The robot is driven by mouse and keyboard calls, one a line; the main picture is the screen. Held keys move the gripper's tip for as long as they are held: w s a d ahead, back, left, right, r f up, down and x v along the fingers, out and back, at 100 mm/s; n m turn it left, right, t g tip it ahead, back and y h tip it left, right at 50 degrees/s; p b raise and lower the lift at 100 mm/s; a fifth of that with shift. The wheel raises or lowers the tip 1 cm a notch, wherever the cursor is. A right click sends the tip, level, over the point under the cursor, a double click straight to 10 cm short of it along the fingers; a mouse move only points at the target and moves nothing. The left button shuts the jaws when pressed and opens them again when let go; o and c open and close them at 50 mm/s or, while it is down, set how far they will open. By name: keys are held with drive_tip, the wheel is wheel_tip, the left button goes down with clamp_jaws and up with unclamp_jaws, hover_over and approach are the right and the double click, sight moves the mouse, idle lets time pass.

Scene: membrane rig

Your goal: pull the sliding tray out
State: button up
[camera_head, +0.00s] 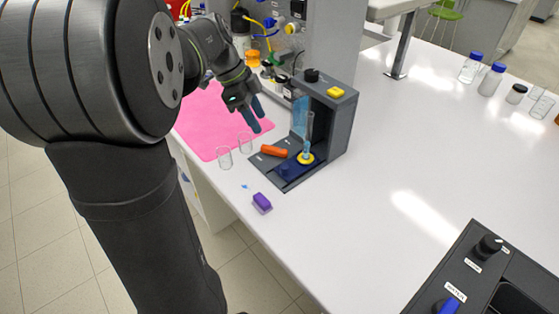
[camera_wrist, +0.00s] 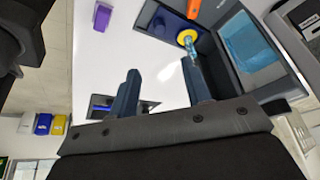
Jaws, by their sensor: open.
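The membrane rig (camera_head: 345,125) is a dark grey upright housing on the white bench, with a yellow button on top. At its foot, a flat dark tray section (camera_head: 287,172) extends toward the front left; whether it is partly slid out I cannot tell. An orange bar (camera_head: 274,151) lies on its left part. A clear tube (camera_head: 307,135) stands in a yellow ring (camera_head: 305,158) beside it. My gripper (camera_head: 258,117) is open and empty, above and left of the rig, apart from it. The wrist view shows both fingers (camera_wrist: 162,84) spread, with the yellow ring (camera_wrist: 187,37) beyond.
Two small glass beakers (camera_head: 224,158) stand left of the rig by the pink mat (camera_head: 205,120). A purple block (camera_head: 262,203) lies near the bench's front edge. A dark control box (camera_head: 470,275) is at lower right.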

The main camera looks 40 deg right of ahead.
sight(284, 167)
drive_tip(key=x, duration=1.7)
drive_tip(key=shift+a, duration=0.1)
